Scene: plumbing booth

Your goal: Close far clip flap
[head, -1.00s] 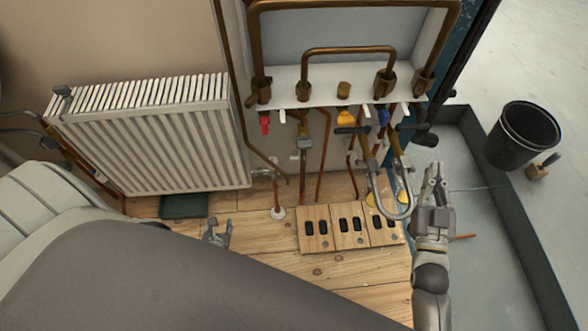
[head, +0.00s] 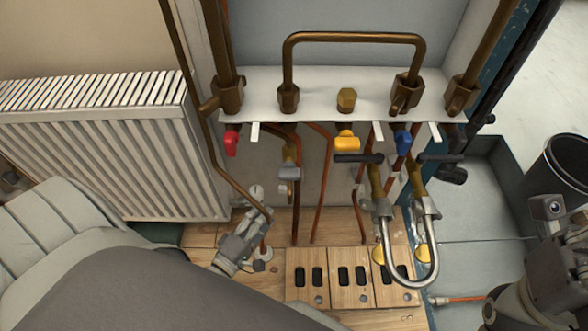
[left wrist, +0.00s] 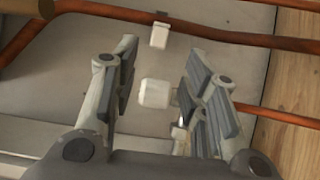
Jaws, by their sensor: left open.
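In the left wrist view, a small white clip (left wrist: 160,34) sits on the upper copper pipe (left wrist: 215,35), beyond my fingertips. A second white piece (left wrist: 154,93) lies between the spread fingers of my left gripper (left wrist: 165,75), close to the end of a lower copper pipe partly hidden by the right finger. I cannot tell whether either piece's flap is open or shut. In the head view my left gripper (head: 260,203) is low beside the wall pipes, right of the radiator. The clips are not clear there. My right gripper (head: 565,225) is partly cut off at the right edge.
The radiator (head: 120,160) stands left. Red (head: 231,143), yellow (head: 346,143) and blue (head: 403,143) valve handles hang under the white shelf (head: 330,80). A curved metal tube (head: 398,272) hangs right. Wooden blocks with dark slots (head: 309,292) lie on the floor. A black bucket (head: 570,165) stands far right.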

